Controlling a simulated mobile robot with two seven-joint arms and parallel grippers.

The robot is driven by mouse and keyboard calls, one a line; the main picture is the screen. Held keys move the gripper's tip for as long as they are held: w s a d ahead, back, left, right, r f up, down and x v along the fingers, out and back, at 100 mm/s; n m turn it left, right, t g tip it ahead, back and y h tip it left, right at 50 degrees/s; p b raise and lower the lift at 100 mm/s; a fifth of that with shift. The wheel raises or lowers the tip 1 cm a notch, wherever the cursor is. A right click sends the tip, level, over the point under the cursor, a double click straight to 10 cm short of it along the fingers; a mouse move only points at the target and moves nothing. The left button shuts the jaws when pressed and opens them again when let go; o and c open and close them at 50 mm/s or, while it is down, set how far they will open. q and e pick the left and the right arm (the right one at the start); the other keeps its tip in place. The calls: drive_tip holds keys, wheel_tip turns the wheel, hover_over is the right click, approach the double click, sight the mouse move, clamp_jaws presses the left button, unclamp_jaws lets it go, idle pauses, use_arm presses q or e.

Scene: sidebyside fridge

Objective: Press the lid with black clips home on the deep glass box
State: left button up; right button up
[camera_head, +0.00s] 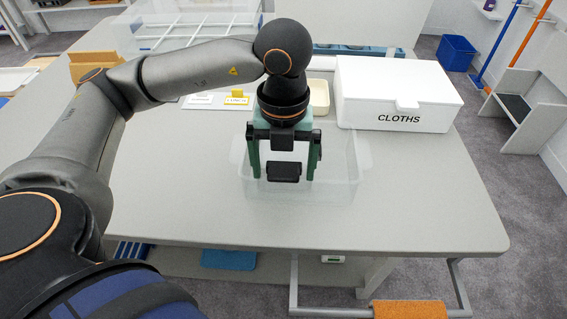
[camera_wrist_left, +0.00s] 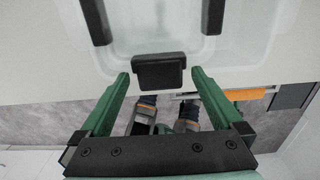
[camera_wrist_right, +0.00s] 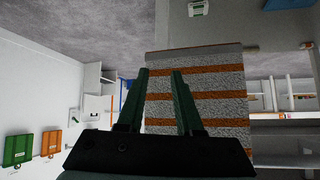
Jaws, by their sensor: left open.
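The deep glass box (camera_head: 340,188) stands on the grey table below my left gripper. It is see-through. The clear lid (camera_wrist_left: 150,40) shows from above in the left wrist view, with a black clip (camera_wrist_left: 158,72) at the near edge and two more toward the sides. The near clip also shows in the head view (camera_head: 284,171). My left gripper (camera_head: 284,176) is open and empty, pointing down, its fingers on either side of that clip. How far the lid is seated cannot be told. My right gripper (camera_wrist_right: 160,73) is open and empty, away from the box.
A white CLOTHS box (camera_head: 398,95) stands behind right, with a cream tray (camera_head: 318,97) beside it. The table's right front is clear. A striped orange-grey cloth (camera_wrist_right: 200,95) is before my right gripper.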

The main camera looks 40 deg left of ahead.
use_arm(q)
drive_tip(key=shift+r, duration=0.1)
wheel_tip(320, 180, up, 12)
drive_tip(key=p, duration=0.2)
drive_tip(key=shift+r, duration=0.15)
use_arm(e)
drive_tip(key=shift+s+d+r, duration=0.5)
drive_tip(key=shift+d, duration=0.2)
drive_tip(key=shift+w+r, duration=0.15)
